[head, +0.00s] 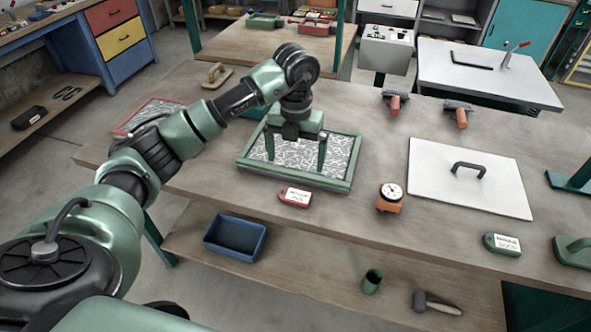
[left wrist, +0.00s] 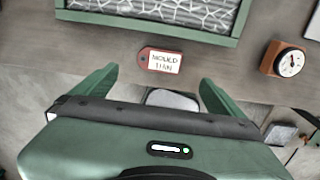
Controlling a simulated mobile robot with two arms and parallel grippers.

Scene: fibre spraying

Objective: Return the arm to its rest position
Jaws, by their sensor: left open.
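My left gripper (head: 296,158) is open, its two green fingers pointing down over the green-framed tray (head: 246,175) of white fibre pattern on the bench. No object shows between the fingers. In the left wrist view the gripper (left wrist: 158,76) also shows open, with the red tag (left wrist: 160,61) in the gap as seen from the camera and the tray's frame (left wrist: 150,24) beyond it. The tag also shows in the head view (head: 295,196), lying in front of the tray. My left arm reaches in from the left. My right gripper is not in view.
An orange gauge (head: 390,197) and a white board (head: 470,190) with a black handle lie to the right on the bench. A red-framed panel (head: 150,112) lies behind my arm. A blue bin (head: 235,236) stands on the lower shelf. The bench between tray and board is mostly clear.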

